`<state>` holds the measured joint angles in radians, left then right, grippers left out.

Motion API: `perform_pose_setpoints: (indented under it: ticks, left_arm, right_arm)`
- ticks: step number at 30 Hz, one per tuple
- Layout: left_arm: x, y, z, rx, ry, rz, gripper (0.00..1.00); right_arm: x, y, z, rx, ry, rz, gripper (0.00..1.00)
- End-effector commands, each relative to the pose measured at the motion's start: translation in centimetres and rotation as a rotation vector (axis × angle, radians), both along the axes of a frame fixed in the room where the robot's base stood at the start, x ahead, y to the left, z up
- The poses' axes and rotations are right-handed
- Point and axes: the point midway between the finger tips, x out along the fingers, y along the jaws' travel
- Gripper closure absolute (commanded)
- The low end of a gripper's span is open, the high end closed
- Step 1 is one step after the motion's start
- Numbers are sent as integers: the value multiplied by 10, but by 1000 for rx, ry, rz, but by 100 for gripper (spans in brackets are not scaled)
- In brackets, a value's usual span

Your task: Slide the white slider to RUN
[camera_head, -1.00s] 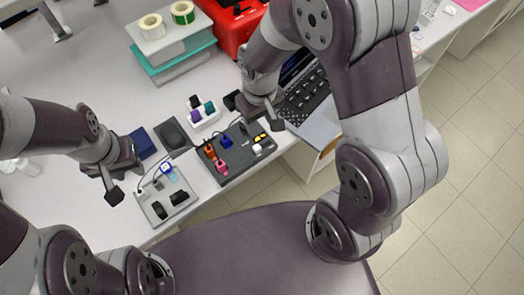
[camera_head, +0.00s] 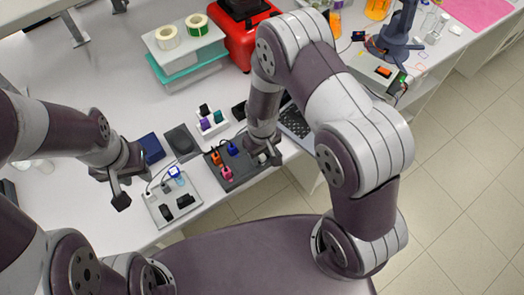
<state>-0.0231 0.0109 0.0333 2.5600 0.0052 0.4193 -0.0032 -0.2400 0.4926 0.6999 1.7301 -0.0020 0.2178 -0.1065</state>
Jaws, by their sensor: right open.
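A dark panel (camera_head: 238,181) lies near the bench's front edge, with orange, pink and blue parts on it. A small white part (camera_head: 262,158) at its right end looks like the white slider; RUN lettering is too small to read. My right gripper (camera_head: 262,148) is open, right over this end of the panel, and partly hides it. I cannot tell whether it touches the white part. My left gripper (camera_head: 128,187) hangs to the left, near a grey plate; its jaw gap is unclear.
The grey plate (camera_head: 157,211) carries black parts and a blue-and-white part. A white block with colored pieces (camera_head: 211,124), a dark pad (camera_head: 182,141) and a laptop (camera_head: 297,122) stand close by.

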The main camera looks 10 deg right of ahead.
Motion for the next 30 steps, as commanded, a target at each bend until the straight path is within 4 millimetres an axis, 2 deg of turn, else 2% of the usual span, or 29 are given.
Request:
perform_pose_setpoints:
  ticks: [3,7,8,14,21,30]
  left_arm:
    - [0,0,0,0,0,0,64]
    - [0,0,0,0,0,0,64]
    - [0,0,0,0,0,0,64]
    - [0,0,-1,0,0,0,64]
    - [0,0,-3,0,0,0,64]
    - [0,0,-2,0,0,0,64]
  right_arm:
    - [0,0,0,0,0,0,53]
    - [0,0,0,0,1,0,96]
    - [0,0,0,0,1,0,100]
    - [1,-4,0,-1,2,-3,100]
    - [12,-36,0,0,3,-3,100]
    - [14,-38,1,0,1,0,100]
